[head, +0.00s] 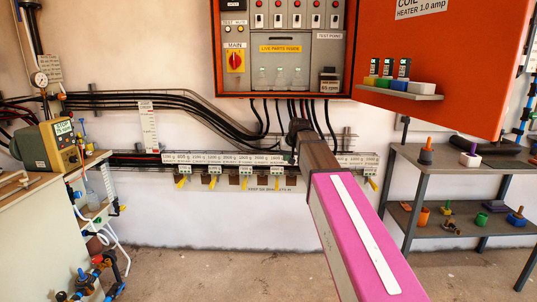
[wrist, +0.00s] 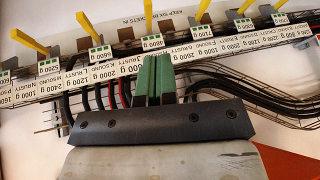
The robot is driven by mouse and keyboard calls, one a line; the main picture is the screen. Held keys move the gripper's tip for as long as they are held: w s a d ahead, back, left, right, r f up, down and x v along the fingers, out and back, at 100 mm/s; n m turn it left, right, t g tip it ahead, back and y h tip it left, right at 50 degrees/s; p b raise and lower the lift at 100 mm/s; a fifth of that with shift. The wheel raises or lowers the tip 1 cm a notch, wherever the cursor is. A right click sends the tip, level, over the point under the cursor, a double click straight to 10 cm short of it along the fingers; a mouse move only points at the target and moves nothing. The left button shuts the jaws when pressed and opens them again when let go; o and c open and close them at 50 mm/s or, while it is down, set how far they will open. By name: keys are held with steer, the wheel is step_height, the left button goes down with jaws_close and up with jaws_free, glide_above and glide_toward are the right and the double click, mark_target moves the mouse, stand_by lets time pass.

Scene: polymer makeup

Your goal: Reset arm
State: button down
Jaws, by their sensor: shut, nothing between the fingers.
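My gripper (wrist: 153,80) shows in the wrist view with its two green fingers pressed together and nothing between them. The fingers are in front of the label strip on the wall rail. In the head view my pink and brown arm reaches from the lower right toward the back wall. The fingers are hard to make out there, near the dark end of the arm.
A label rail (head: 222,158) with yellow-handled pieces runs along the wall. Black cables (head: 150,101) run above it. An orange cabinet (head: 282,50) has an open door (head: 450,60). A grey shelf (head: 455,168) stands right, a bench (head: 40,220) left. Floor (head: 200,275) is clear.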

steer(key=s+d+f+g+h, duration=0.1)
steer(key=s+d+f, duration=0.4)
steer(key=s+f, duration=0.9)
steer(key=s+d+f+m+g+h, duration=0.1)
steer(key=s+d+f+g, duration=0.3)
steer(key=s+f, duration=1)
step_height(320, 180, down, 5)
steer(key=shift+d+f+m+g+h, duration=0.15)
steer(key=shift+d+m+g+h, duration=0.2)
steer(key=shift+d, duration=0.65)
